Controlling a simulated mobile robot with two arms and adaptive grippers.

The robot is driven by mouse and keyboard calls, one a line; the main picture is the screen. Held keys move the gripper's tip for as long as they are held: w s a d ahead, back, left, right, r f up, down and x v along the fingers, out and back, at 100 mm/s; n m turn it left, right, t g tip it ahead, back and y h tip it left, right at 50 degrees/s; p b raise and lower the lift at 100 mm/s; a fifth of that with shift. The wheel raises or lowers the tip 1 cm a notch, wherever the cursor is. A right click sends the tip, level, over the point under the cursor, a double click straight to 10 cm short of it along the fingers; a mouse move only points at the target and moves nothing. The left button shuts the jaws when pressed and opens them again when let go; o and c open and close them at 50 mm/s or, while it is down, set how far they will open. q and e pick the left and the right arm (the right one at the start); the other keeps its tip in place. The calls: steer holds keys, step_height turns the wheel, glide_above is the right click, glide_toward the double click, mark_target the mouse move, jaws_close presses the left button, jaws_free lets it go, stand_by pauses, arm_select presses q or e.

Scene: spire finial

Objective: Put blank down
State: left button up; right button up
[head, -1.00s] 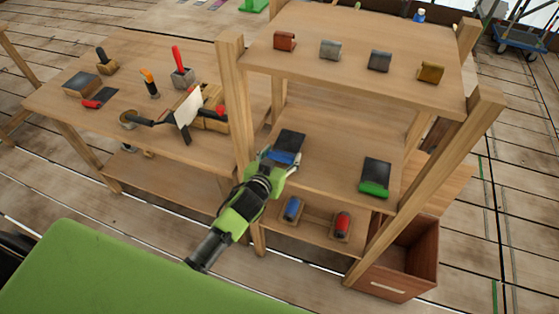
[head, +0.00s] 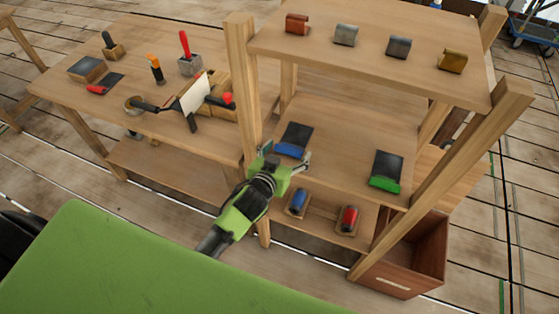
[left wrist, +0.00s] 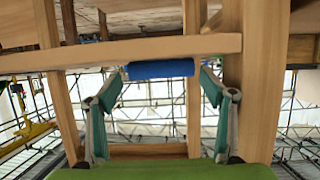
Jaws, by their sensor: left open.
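A dark flat blank with a blue front edge (head: 294,138) lies on the middle shelf (head: 340,150) of the wooden rack, near its left post. In the left wrist view its blue roll-like edge (left wrist: 160,69) shows against the shelf's front board. My left gripper (head: 284,162) is open just in front of it. The two fingers (left wrist: 160,100) stand apart, one to each side of the blue edge, with visible gaps, and hold nothing. The blank's dark part is hidden in the left wrist view. My right gripper is not in view.
A similar dark piece with a green edge (head: 387,170) lies to the right on the same shelf. Blue (head: 298,202) and red (head: 348,218) pieces sit below. Several small blocks line the top shelf (head: 370,60). A tool bench (head: 150,60) stands left, beside a rack post (head: 243,80).

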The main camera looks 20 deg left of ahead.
arm_select(q)
steer(key=b+v, duration=0.1)
steer(key=v, duration=0.9)
steer(key=shift+s, duration=0.3)
steer(key=shift+r, duration=0.1)
steer(key=s+a+f+m+g, duration=0.1)
steer(key=s+f+g, duration=0.3)
steer(key=f, duration=1.1)
steer(key=s+f+m+g, duration=0.15)
steer(key=s+f, duration=0.45)
steer(key=f, duration=0.9)
steer(key=s+a+f+g, duration=0.1)
steer(key=s+f+g, duration=0.1)
steer(key=s+f, duration=0.4)
steer(key=s+a+f+g, duration=0.2)
steer(key=s+f, duration=0.4)
steer(key=s, duration=0.7)
steer(key=s+a+f+g, duration=0.2)
steer(key=s+f, duration=0.4)
steer(key=s, duration=0.4)
steer(key=shift+s+f+g, duration=0.3)
steer(key=shift+f+g, duration=0.1)
steer(key=shift+g, duration=0.05)
steer(key=shift+f+n, duration=0.15)
steer(key=shift+n, duration=0.1)
